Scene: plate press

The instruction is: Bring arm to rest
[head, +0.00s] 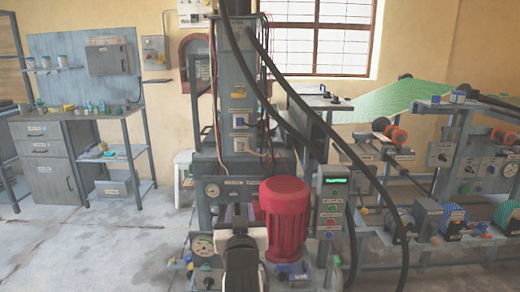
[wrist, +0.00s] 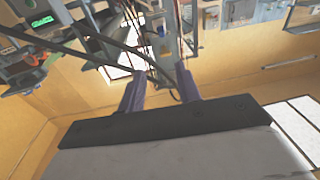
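My gripper (wrist: 161,78) shows in the wrist view with its two purple-grey fingers apart. In the head view my arm rises at the bottom middle, in front of the grey press column (head: 238,100) and left of the red motor (head: 285,215). The fingers are small there and partly hidden by my arm's white and black end. I cannot tell from this view how far they stand from the press.
Black hoses (head: 340,140) hang from the press top towards the lower right. A control box with a green display (head: 332,195) stands right of the motor. A roller machine (head: 450,150) fills the right side. A workbench (head: 95,140) stands at the left, with clear floor (head: 100,240) before it.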

